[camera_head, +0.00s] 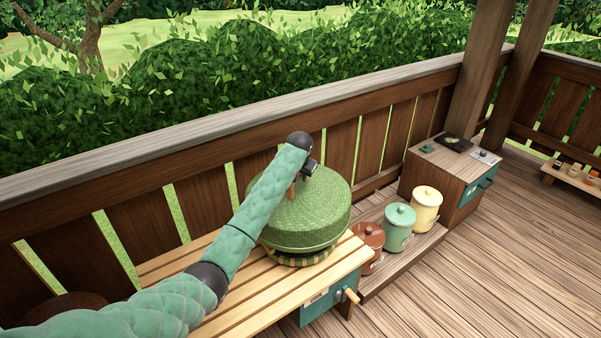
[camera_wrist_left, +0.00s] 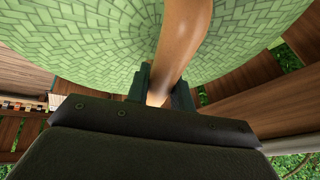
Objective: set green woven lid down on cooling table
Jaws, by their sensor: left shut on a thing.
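The green woven lid (camera_head: 312,213) is a wide dome over the slatted wooden table (camera_head: 225,312) in the head view. A striped ring-like base (camera_head: 297,258) shows just under its rim; I cannot tell whether the lid touches it. My left gripper (camera_head: 303,178) is at the top of the lid. In the left wrist view, the left gripper (camera_wrist_left: 160,90) is shut on the lid's brown handle (camera_wrist_left: 182,42), with the green weave (camera_wrist_left: 95,35) filling the top. The arm hides part of the lid's left side. My right gripper is not in view.
Brown (camera_head: 368,240), green (camera_head: 399,225) and cream (camera_head: 426,207) lidded pots stand on a low shelf to the right of the table. A wooden cabinet (camera_head: 447,180) stands beyond them. A wooden railing (camera_head: 200,200) runs close behind. The deck (camera_head: 480,275) at right is clear.

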